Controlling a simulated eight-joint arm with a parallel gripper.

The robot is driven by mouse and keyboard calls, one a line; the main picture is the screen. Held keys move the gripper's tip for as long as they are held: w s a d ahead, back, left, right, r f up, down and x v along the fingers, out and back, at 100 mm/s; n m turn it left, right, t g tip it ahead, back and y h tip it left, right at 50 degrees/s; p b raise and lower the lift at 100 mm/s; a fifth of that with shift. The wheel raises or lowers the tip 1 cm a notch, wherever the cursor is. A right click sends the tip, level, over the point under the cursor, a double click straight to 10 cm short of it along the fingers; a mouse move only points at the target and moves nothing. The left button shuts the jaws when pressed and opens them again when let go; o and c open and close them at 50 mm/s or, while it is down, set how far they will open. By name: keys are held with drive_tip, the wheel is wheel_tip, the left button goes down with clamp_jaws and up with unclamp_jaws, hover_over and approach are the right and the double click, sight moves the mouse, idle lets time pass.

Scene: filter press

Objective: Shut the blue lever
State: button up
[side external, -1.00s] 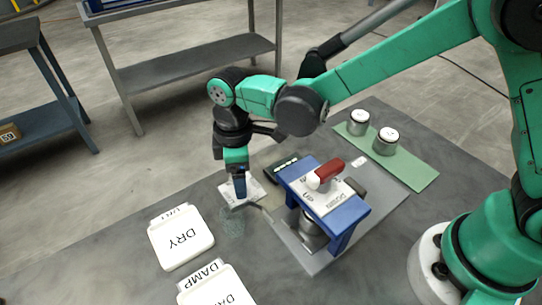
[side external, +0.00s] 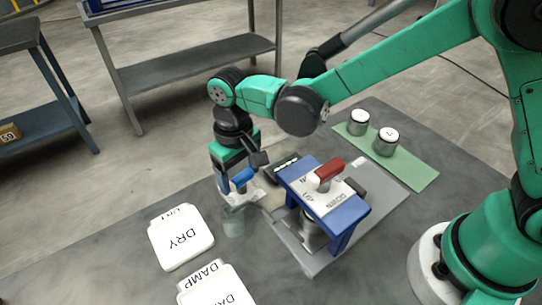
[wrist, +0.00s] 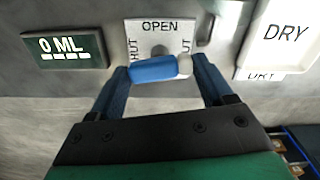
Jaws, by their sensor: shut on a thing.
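The blue lever (wrist: 153,70) lies crosswise between the two fingers of my gripper (wrist: 162,74) in the wrist view, with its white end at the right finger. It stands in front of a white plate (wrist: 160,40) marked OPEN in the middle and SHUT at the sides. In the side view the blue lever (side external: 242,176) shows at my gripper (side external: 236,184), left of the press. My gripper is shut on the lever. Its exact angle against the marks is hard to tell, and part of the plate is hidden.
A blue press frame (side external: 349,218) with a red lever (side external: 329,169) stands just right. A clear beaker (side external: 234,224) is below my gripper. DRY (side external: 181,238) and DAMP (side external: 214,285) trays are in front. A display (wrist: 65,49) reads 0 ML. Metal cups (side external: 386,142) stand on a green mat (side external: 415,173).

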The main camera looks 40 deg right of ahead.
sight(241, 176)
drive_tip(key=shift+m, duration=1.1)
drive_tip(key=o, duration=1.2)
drive_tip(key=shift+r, duration=2.8)
drive_tip(key=s+d+r+t, duration=0.2)
drive_tip(key=s+d+t, duration=0.1)
drive_tip(key=d, duration=0.5)
drive_tip(key=s+d+r+t, duration=0.3)
drive_tip(key=s+d+t, duration=0.1)
drive_tip(key=d, duration=0.5)
drive_tip(key=shift+r, duration=0.15)
